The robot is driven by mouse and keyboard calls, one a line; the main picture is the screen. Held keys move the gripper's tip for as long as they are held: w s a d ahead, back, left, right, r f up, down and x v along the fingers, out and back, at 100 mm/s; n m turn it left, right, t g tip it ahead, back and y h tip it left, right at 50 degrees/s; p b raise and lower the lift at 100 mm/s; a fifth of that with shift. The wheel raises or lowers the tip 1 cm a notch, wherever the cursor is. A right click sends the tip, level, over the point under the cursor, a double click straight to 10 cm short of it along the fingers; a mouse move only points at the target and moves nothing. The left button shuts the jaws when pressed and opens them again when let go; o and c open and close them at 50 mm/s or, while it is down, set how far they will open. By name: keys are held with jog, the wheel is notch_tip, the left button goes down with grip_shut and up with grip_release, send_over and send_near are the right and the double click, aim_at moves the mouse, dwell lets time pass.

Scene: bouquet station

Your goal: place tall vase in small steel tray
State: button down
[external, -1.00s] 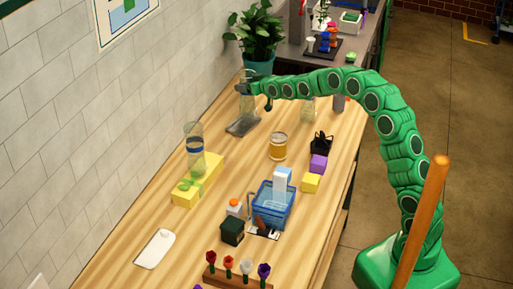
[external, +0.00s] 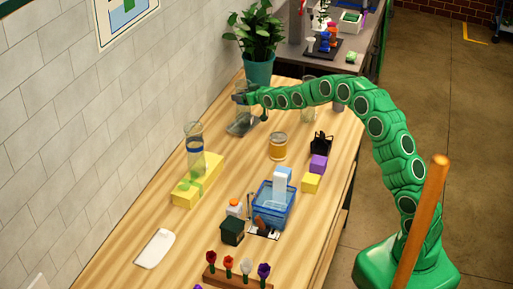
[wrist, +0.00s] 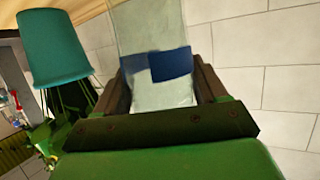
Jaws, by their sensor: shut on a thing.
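The tall vase is clear glass; its lower part shows under my gripper in the external view (external: 243,115). In the wrist view the vase (wrist: 150,30) has a dark blue band and sits between the two brown finger pads. My gripper (external: 243,97) is shut on it; the jaws also show in the wrist view (wrist: 165,85). The small steel tray (external: 238,129) lies on the wooden table directly below the vase. The vase's base is at the tray; I cannot tell whether it touches the tray floor.
A potted plant (external: 257,72) stands just behind the tray. Another glass vase with a blue band (external: 195,140) stands by a yellow box (external: 185,194). An amber jar (external: 278,147), a purple block (external: 318,162) and a blue basket (external: 270,212) are nearer. The tiled wall is left.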

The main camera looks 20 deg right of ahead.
jog(key=shift+f, duration=0.1)
jog(key=shift+c, duration=0.3)
grip_release()
jog(key=v, duration=1.2)
jog(key=shift+s, duration=0.1)
dwell(0.3)
